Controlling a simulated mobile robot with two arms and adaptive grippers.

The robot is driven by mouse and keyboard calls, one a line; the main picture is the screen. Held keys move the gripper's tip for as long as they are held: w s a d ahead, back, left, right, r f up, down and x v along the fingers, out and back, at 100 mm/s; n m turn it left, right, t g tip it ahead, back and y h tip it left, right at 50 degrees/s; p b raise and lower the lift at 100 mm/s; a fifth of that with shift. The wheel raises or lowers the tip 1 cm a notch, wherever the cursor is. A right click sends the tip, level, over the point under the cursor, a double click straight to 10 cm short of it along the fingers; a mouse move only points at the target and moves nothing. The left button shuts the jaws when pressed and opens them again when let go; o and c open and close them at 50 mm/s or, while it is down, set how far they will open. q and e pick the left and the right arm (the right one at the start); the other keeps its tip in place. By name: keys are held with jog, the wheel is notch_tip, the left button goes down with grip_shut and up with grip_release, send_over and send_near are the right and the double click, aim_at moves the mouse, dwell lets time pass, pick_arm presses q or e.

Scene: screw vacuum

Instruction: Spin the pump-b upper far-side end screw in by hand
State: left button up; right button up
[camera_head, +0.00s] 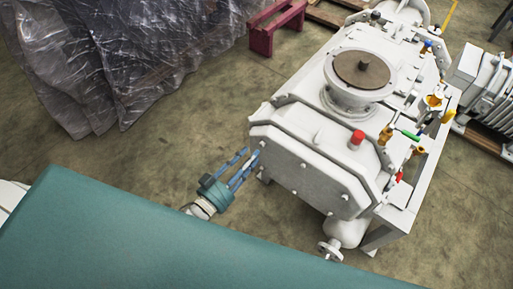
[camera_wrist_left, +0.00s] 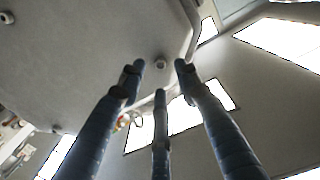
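The pump (camera_head: 315,160) is a pale grey machine with a flat end cover facing the lower left in the head view. My left gripper (camera_head: 250,160) reaches the left edge of this cover with its blue fingers. In the left wrist view a small round screw head (camera_wrist_left: 160,64) sits near the cover's edge. The three fingers of my left gripper (camera_wrist_left: 159,75) stand apart around and below that screw, with visible gaps to it. Whether a fingertip touches the cover is unclear. My right gripper is not in view.
A flanged port with a brown disc (camera_head: 361,70) tops the pump. A red cap (camera_head: 357,137) and a handwheel (camera_head: 330,250) are on its near side. Plastic-wrapped goods (camera_head: 130,50) and a dark red stand (camera_head: 277,25) are behind.

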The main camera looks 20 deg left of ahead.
aim_at(261, 146)
pick_arm(q)
jog(key=shift+x, duration=2.15)
jog(key=shift+s, duration=0.1)
grip_shut()
jog(key=shift+f, duration=0.1)
